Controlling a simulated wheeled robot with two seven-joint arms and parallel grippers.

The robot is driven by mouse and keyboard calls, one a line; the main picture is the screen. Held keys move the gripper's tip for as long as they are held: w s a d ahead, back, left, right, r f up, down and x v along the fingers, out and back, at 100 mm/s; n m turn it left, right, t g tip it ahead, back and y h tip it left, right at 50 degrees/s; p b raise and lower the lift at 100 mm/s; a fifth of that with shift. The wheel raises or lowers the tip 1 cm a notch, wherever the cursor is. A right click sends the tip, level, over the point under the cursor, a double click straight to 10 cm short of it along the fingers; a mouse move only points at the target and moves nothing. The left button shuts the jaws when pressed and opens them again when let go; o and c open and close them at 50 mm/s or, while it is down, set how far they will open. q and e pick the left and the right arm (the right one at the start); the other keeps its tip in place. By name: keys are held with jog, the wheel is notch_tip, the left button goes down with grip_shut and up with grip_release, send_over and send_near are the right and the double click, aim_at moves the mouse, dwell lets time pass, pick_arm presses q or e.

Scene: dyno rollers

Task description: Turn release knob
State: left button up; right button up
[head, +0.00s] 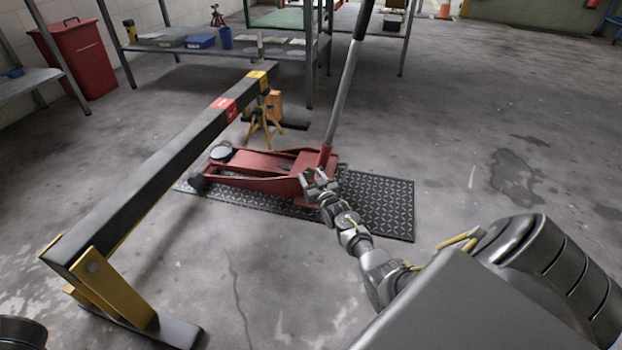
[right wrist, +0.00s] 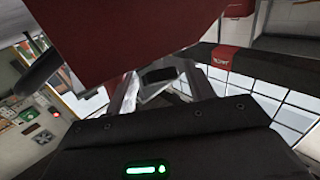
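A red floor jack (head: 262,170) stands on a black tread mat, its long grey handle (head: 347,85) tilted up and to the right. My right gripper (head: 314,180) is at the jack's near right side, close to the handle's base. Its fingers stand apart in the right wrist view (right wrist: 160,88), right under the red jack body (right wrist: 145,35). A small dark block with a grey part (right wrist: 160,75) shows between or behind the fingers; I cannot tell if it is the release knob or if the fingers touch it. No knob can be made out in the head view. My left gripper is out of view.
A long black beam (head: 165,150) on yellow stands crosses the left side. A yellow jack stand (head: 262,122) is behind the jack. Shelving (head: 230,50) and a red bin (head: 82,58) are at the back left. The floor to the right is clear.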

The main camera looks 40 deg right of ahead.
jog(key=c, duration=0.7)
jog(key=shift+o, duration=0.2)
jog(key=shift+w+a+r+m+h+p, duration=0.1)
jog(key=shift+a+r+m+h+p, duration=0.1)
jog(key=shift+m+h+p, duration=0.5)
jog(key=m+g+h, duration=0.1)
jog(key=m, duration=0.1)
jog(key=shift+f+m+h, duration=0.15)
jog(key=shift+m+h, duration=0.15)
jog(key=shift+h, duration=0.1)
jog(key=shift+d, duration=0.1)
jog(key=o, duration=1)
